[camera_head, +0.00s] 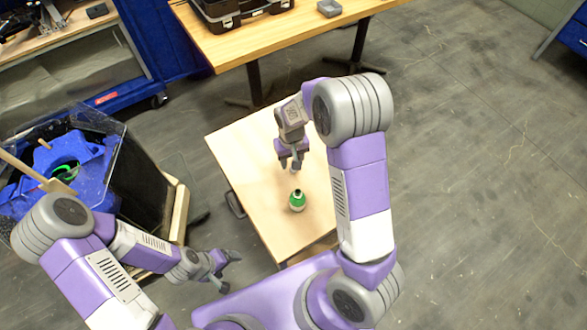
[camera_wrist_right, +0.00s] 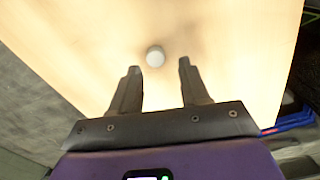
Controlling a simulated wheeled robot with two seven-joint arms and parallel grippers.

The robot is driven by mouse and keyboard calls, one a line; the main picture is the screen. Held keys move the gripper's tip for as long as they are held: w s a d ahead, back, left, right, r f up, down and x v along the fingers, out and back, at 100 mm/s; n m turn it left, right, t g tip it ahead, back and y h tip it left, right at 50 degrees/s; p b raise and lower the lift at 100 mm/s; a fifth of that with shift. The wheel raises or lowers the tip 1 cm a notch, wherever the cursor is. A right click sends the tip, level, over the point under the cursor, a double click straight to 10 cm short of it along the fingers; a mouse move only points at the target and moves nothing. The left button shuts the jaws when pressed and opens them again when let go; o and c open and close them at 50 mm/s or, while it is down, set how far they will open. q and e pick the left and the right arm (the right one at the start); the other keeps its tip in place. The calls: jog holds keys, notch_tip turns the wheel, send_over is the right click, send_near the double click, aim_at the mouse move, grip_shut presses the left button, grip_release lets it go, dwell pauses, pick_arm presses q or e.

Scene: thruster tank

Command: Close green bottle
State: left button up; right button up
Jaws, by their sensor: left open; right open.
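The green bottle (camera_head: 297,201) stands on the small wooden table near its front part, with a dark opening or neck at its top. My right gripper (camera_head: 290,166) is open and points down over the table, just behind the bottle in the head view. In the right wrist view a small round whitish object (camera_wrist_right: 155,57), perhaps the cap, lies on the table. It appears just beyond and between the open fingertips, not gripped. My left gripper (camera_head: 231,272) is open and empty, off the table's front left side.
The small table (camera_head: 238,142) is otherwise mostly clear. A larger wooden table (camera_head: 290,33) with a black case (camera_head: 235,10) stands behind it. A clear tank (camera_head: 95,135) with blue parts stands at left, near my left arm.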

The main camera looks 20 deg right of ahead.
notch_tip(320, 180, down, 4)
jog(key=shift+d+f+b, duration=0.1)
jog(key=shift+b, duration=0.5)
grip_shut()
notch_tip(320, 180, up, 10)
jog(key=p, duration=0.3)
